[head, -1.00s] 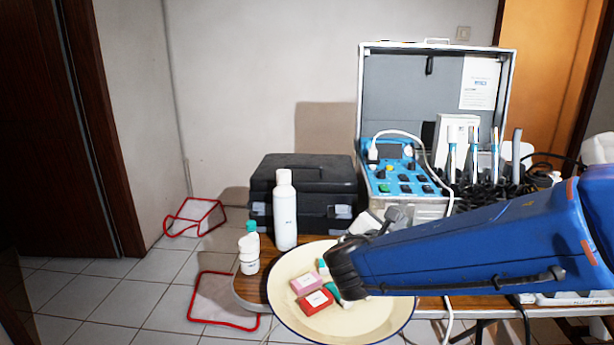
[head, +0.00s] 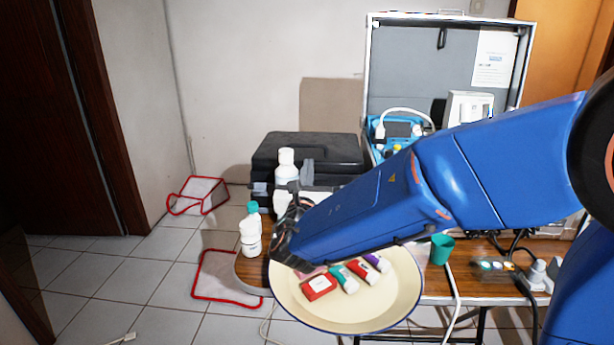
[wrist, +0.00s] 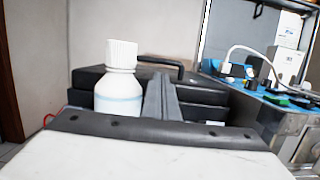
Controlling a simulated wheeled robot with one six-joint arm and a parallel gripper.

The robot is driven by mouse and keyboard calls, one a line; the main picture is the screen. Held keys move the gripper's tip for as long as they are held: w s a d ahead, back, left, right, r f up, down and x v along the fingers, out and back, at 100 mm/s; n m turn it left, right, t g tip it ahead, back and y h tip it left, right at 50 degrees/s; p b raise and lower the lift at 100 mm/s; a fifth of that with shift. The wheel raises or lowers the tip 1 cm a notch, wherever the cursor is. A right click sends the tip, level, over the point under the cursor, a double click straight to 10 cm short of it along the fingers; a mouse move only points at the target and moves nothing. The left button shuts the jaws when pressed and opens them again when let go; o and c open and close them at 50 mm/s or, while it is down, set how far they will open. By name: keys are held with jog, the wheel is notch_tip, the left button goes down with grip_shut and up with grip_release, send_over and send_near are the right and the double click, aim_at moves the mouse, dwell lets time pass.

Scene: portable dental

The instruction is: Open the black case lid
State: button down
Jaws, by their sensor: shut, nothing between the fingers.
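The black case (head: 318,150) stands at the back left of the table, behind the white bottle, with its lid down. In the wrist view the black case (wrist: 205,97) shows its raised handle and stacked dark edges. My gripper (head: 307,170) is shut and empty, in front of the case; my arm hides the case's lower right part. In the wrist view the gripper's closed fingers (wrist: 162,82) point at the case, overlapping its front. I cannot tell whether they touch it. The white bottle (wrist: 118,85) is just left of the fingers.
The tall white bottle (head: 286,160) stands in front of the case, and a green-capped bottle (head: 250,232) is at the table's left edge. A cream plate (head: 400,308) with small boxes lies under my arm. The open metal case (head: 405,70) with a blue panel stands to the right.

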jog(key=shift+w+d+r, duration=0.1)
jog(key=shift+w+r, duration=0.05)
jog(key=shift+w, duration=0.65)
jog(key=shift+w+r, duration=0.2)
jog(key=shift+w, duration=0.55)
jog(key=shift+w+d+r, duration=0.1)
jog(key=shift+w+r, duration=0.05)
jog(key=shift+w, duration=0.65)
jog(key=shift+r, duration=0.1)
